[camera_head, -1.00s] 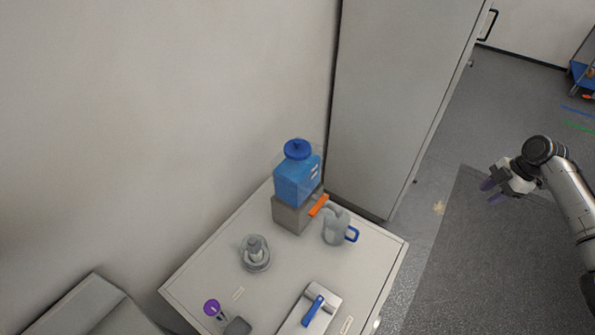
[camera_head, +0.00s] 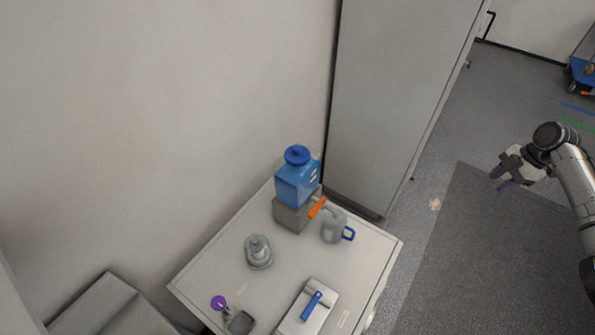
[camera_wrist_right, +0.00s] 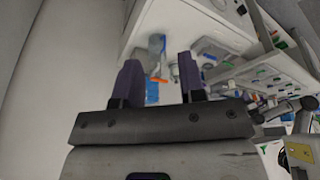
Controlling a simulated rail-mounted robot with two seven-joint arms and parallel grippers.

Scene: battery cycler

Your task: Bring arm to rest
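My right gripper (camera_head: 502,180) is at the right of the head view, held over the dark floor mat and well apart from the table. Its two purple fingers also show in the right wrist view (camera_wrist_right: 158,84). They stand apart with nothing between them, so it is open and empty. My left gripper is not in view.
A white table (camera_head: 215,268) holds a blue-topped container (camera_head: 297,182) on a grey block, a grey jug (camera_head: 333,228), a round grey fixture (camera_head: 258,254) and a blue-handled tool (camera_head: 312,305). A tall grey cabinet (camera_head: 395,100) stands behind. The floor mat (camera_head: 470,270) is clear.

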